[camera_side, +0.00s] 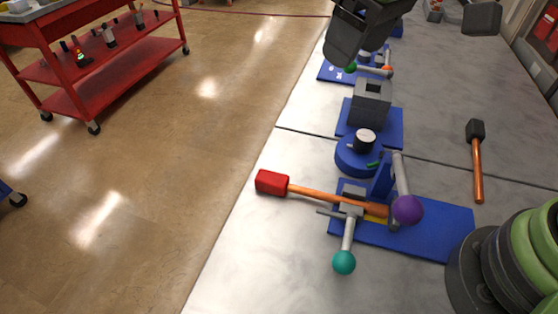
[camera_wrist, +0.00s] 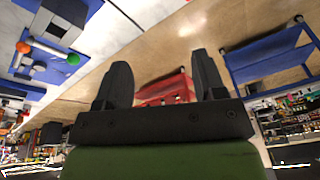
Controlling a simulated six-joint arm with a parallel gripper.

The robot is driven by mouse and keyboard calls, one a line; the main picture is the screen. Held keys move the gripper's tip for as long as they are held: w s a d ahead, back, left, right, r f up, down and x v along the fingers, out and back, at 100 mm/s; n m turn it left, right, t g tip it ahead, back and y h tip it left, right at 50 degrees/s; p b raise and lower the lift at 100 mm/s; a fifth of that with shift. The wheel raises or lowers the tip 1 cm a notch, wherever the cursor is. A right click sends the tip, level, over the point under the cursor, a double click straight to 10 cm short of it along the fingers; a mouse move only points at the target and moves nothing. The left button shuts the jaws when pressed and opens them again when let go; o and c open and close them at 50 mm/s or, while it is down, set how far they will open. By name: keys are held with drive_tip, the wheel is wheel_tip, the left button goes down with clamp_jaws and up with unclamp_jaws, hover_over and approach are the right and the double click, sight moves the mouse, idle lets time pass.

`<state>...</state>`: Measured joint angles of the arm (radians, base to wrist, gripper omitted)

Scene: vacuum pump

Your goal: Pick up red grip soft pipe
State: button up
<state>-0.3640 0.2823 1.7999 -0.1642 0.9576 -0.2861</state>
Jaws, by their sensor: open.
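A piece with a red block-shaped end (camera_side: 271,182) and an orange rod (camera_side: 315,193) lies across the grey table in the side view. It is the only red-ended piece there and looks like the red grip soft pipe. Its rod runs right to a grey clamp-like fixture (camera_side: 352,205) on a blue plate; whether it is held there I cannot tell. My gripper (camera_wrist: 162,75) is open in the wrist view, with nothing between its two dark fingers. In the side view my dark gripper (camera_side: 352,35) is at the top, well away from the red end.
A black-headed hammer (camera_side: 476,150) lies right. Green and dark discs (camera_side: 520,260) are stacked at lower right. A blue round base (camera_side: 358,158) stands behind the fixture.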

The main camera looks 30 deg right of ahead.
drive_tip(key=w+a+f+n+g+h, duration=0.1)
drive_tip(key=w+a+f+n+g, duration=0.2)
drive_tip(key=a+f, duration=0.7)
drive_tip(key=n, duration=0.2)
hover_over(279, 179)
drive_tip(key=shift+t+h, duration=0.3)
drive_tip(key=shift+t, duration=0.1)
wheel_tip(279, 179, down, 9)
drive_tip(key=shift+s+f, duration=0.1)
drive_tip(key=shift+s, duration=0.05)
drive_tip(key=f, duration=0.5)
drive_tip(key=shift+w+f, duration=0.2)
drive_tip(key=shift+f, duration=0.05)
drive_tip(key=shift+c, duration=0.5)
clamp_jaws()
